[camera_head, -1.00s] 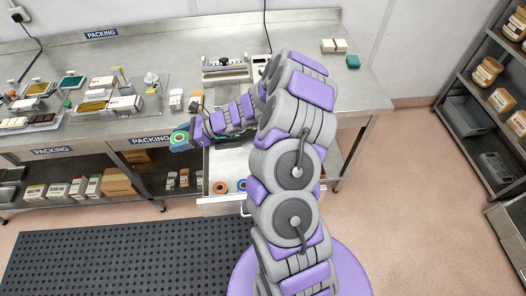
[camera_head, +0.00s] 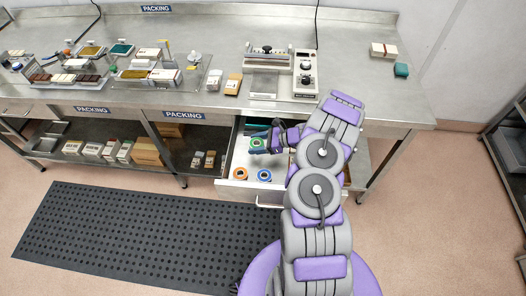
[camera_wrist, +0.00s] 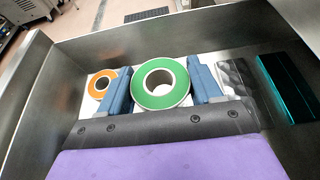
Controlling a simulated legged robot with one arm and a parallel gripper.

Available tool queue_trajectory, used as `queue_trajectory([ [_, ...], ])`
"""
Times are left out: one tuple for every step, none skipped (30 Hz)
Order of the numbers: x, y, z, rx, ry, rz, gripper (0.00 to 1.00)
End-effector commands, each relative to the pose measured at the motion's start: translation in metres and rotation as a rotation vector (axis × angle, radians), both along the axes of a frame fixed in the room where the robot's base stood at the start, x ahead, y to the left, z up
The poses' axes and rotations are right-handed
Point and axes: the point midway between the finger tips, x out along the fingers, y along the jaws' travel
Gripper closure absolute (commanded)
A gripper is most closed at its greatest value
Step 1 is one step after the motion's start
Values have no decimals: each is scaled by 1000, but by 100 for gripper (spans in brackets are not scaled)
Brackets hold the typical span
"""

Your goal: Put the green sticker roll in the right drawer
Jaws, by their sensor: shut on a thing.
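The green sticker roll (camera_wrist: 160,84) is between the two blue fingers of my gripper (camera_wrist: 160,88) in the wrist view, and the fingers are shut on it. In the head view the green roll (camera_head: 257,144) and my gripper (camera_head: 264,143) are over the back part of the open right drawer (camera_head: 222,184). The wrist view shows the drawer's metal walls (camera_wrist: 32,90) around the gripper. I cannot tell whether the roll touches the drawer floor.
An orange roll (camera_head: 240,173) and a blue roll (camera_head: 264,175) lie in the drawer's front part. A dark teal box (camera_wrist: 287,86) is at the right in the wrist view. A sealing machine (camera_head: 268,60) stands on the bench above. A black mat (camera_head: 140,235) lies on the floor.

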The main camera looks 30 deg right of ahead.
Motion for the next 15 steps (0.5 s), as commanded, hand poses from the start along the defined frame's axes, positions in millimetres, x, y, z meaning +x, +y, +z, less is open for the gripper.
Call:
queue_trajectory([
  [0,3,-11,-1,2,2,65],
  [0,4,-15,-2,1,2,65],
  [0,4,-19,-3,1,3,65],
  [0,5,-21,-3,1,3,65],
  [0,4,-23,-3,1,3,65],
  [0,4,-26,-3,1,3,65],
  [0,3,-28,-2,1,2,65],
  [0,2,-31,-2,1,1,65],
  [0,1,-36,-1,1,1,65],
  [0,-1,-41,-1,1,1,65],
  [0,-2,-46,-1,0,1,65],
  [0,-2,-52,-1,1,1,65],
  [0,-2,-56,-1,1,1,65],
  [0,-2,-60,1,1,1,65],
  [0,-2,-64,2,1,0,65],
])
